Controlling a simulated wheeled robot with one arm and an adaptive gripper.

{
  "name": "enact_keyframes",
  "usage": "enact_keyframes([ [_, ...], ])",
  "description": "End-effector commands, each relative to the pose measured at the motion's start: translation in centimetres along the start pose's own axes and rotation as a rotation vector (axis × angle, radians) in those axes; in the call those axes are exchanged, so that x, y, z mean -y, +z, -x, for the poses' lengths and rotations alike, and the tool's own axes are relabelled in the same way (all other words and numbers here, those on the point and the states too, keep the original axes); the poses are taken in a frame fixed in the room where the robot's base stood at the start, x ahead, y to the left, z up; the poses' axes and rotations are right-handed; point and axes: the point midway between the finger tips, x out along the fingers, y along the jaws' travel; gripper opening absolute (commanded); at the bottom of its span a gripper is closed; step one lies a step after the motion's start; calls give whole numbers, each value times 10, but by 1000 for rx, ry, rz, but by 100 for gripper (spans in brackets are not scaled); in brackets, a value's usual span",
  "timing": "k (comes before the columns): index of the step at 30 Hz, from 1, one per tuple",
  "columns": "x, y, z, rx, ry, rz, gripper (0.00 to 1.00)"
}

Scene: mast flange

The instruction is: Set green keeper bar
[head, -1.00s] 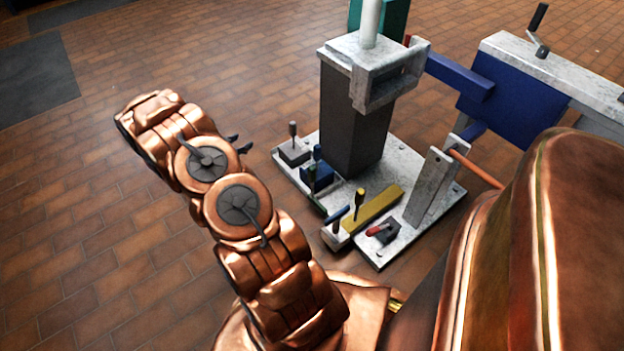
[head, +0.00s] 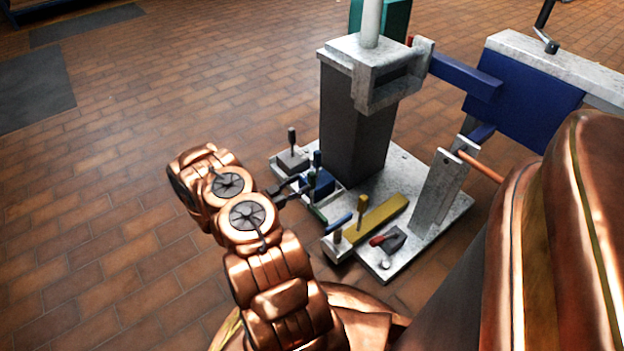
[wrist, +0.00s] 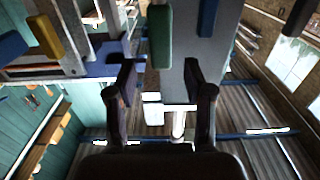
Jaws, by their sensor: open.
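The green keeper bar (wrist: 160,36) hangs in the upper middle of the wrist view, just beyond and between my open fingertips, in front of a grey surface. In the head view, a small dark green piece (head: 318,213) shows at the near left edge of the base plate, partly hidden; it appears to be the same bar. My gripper (head: 295,190) is in the head view at that edge, close to the dark-handled parts. In the wrist view, my gripper (wrist: 160,76) is open with nothing between its fingers. I cannot tell whether a fingertip touches anything.
The pale base plate (head: 410,165) carries a dark column (head: 355,125), a yellow bar (head: 375,218) with an upright handle, a short blue bar (head: 338,222), a red-handled clamp (head: 388,241) and a slanted bracket (head: 440,185). Open brick floor (head: 110,180) lies left.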

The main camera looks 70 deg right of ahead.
Motion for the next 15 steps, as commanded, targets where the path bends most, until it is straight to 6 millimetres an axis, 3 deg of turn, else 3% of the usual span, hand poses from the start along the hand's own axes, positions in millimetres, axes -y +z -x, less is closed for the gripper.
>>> enact_keyframes([
  [15, 0, 1, -50, -1, 1, -2, 52],
])
